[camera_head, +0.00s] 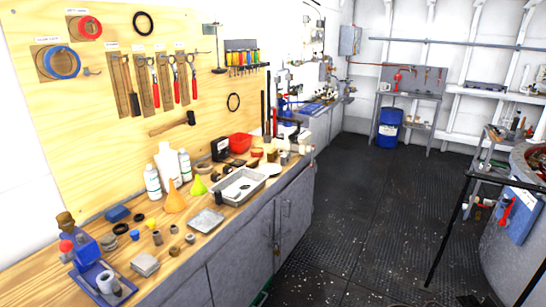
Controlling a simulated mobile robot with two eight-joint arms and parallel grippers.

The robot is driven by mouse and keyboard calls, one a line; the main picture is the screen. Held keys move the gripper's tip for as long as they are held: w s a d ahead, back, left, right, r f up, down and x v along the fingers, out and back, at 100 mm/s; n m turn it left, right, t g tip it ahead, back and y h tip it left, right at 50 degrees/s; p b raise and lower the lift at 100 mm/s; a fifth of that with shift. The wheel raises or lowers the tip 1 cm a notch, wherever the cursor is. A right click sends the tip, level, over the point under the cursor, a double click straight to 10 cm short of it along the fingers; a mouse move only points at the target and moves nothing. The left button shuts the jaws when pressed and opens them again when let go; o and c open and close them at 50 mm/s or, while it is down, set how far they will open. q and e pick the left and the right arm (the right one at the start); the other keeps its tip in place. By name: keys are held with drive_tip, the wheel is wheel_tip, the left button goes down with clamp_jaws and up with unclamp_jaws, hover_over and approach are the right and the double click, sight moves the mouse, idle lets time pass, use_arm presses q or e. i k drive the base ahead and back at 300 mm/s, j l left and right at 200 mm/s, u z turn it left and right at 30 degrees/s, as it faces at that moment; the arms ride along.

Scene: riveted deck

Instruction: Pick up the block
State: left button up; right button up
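A small blue block-like piece (118,213) lies on the wooden workbench (190,252) at the left, near the wall. A grey block-like piece (145,263) lies nearer the bench's front edge. I cannot tell which of these is the task's block. Neither of my grippers shows in the head view, and nothing is seen held.
Grey cabinets (245,245) stand below. The dark floor (375,200) is mostly open; a rail (450,230) stands right.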

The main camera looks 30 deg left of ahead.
sight(272, 155)
drive_tip(key=u, duration=1.1)
drive_tip(key=i+l+u, duration=0.1)
drive_tip(key=i+u, duration=0.15)
drive_tip(key=u, duration=0.15)
drive_tip(key=i+l+u, duration=0.2)
drive_tip(key=u, duration=0.2)
drive_tip(key=i+l+u, duration=0.25)
drive_tip(key=u, duration=0.15)
drive_tip(key=i+l+u, duration=0.15)
drive_tip(key=l, duration=0.2)
drive_tip(key=i+l+u, duration=0.15)
drive_tip(key=l, duration=0.2)
drive_tip(key=i+l+u, duration=0.15)
drive_tip(key=l, duration=0.25)
drive_tip(key=i+l, duration=0.15)
drive_tip(key=l, duration=0.25)
drive_tip(key=i+l, duration=0.15)
drive_tip(key=l, duration=0.25)
drive_tip(key=i+l, duration=0.1)
drive_tip(key=l, duration=0.3)
drive_tip(key=i+l+u, duration=0.1)
drive_tip(key=l, duration=0.3)
drive_tip(key=i, duration=0.05)
